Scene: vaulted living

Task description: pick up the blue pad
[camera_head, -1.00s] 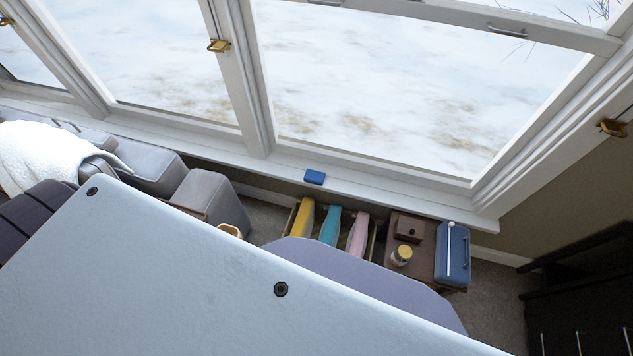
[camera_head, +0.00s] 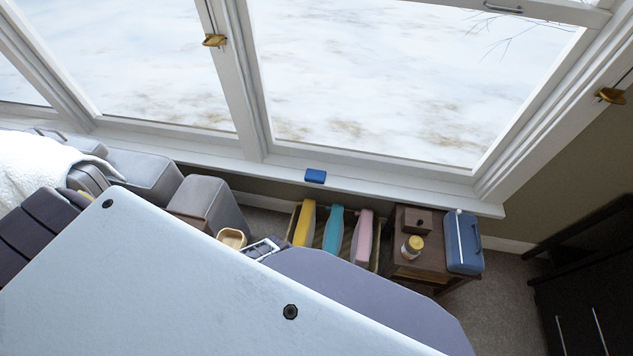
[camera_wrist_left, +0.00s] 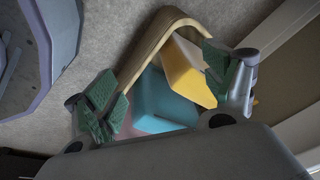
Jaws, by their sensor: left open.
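The blue pad (camera_head: 315,176) is a small blue block lying on the white window sill in the head view, below the large window. It does not show in the left wrist view. My left gripper (camera_wrist_left: 163,80) shows only in the left wrist view. Its green-padded fingers are apart, with nothing held between them. Beyond the fingers is a wooden rack with yellow, teal and pink items. The left gripper is hidden in the head view, and my right gripper is in neither view.
Below the sill stand the rack's yellow item (camera_head: 305,222), teal item (camera_head: 333,229) and pink item (camera_head: 362,237). To their right are a wooden side table (camera_head: 425,262) and a blue case (camera_head: 463,243). A grey sofa (camera_head: 205,200) stands left. The sill beside the pad is clear.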

